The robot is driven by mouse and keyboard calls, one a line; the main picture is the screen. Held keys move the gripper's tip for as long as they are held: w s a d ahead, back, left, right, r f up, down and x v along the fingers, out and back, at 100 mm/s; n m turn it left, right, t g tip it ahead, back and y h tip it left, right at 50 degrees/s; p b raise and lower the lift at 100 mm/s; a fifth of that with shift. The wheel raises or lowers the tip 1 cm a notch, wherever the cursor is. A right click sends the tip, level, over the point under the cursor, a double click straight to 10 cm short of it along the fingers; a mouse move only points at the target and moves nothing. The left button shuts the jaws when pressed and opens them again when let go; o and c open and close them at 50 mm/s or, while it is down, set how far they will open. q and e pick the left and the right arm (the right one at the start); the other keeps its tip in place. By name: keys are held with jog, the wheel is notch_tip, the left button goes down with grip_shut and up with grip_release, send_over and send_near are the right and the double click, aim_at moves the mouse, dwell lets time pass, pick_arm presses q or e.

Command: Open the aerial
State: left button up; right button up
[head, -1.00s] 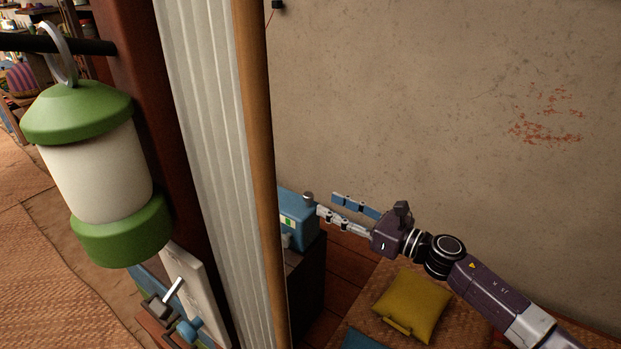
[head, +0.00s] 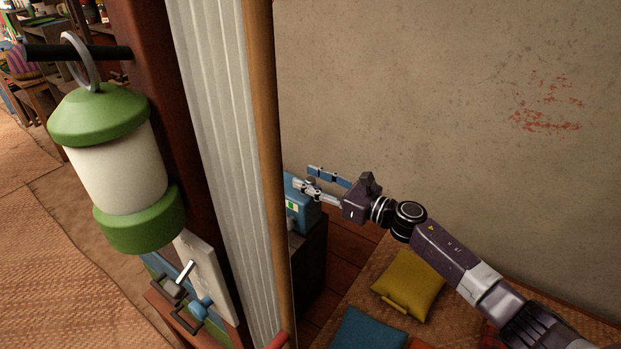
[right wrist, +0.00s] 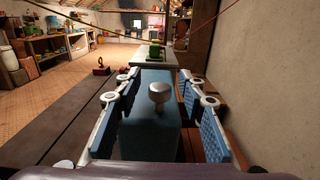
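The blue radio (head: 303,214) sits on a dark cabinet behind the wooden post in the head view. In the right wrist view the radio (right wrist: 150,132) lies straight ahead, between my fingers. The aerial (right wrist: 159,93) shows there as a short silver knob standing on the radio's top. My right gripper (head: 317,178) is open over the radio in the head view and hides the knob there. In the right wrist view the right gripper (right wrist: 158,76) has its blue-padded fingers apart, one on each side of the knob, with gaps to it. My left gripper is not in view.
A wooden post (head: 267,150) and pale corrugated panel (head: 222,130) stand left of the radio. A green-and-white lantern (head: 120,170) hangs nearer. A plain wall (head: 430,100) stands behind my right arm. Cushions, one yellow (head: 408,284), lie below it.

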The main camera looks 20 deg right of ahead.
aim_at(311, 178)
grip_shut()
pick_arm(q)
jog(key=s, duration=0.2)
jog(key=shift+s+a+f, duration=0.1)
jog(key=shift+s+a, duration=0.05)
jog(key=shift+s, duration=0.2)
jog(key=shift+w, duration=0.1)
pick_arm(e)
jog(key=shift+r, duration=0.2)
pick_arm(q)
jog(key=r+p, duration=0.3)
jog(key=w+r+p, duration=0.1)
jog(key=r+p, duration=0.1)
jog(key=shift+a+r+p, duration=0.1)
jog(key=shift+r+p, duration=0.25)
pick_arm(e)
notch_tip(311, 178, up, 11)
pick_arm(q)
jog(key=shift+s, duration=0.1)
pick_arm(e)
jog(key=shift+w+d+r, duration=0.1)
jog(key=shift+r, duration=0.05)
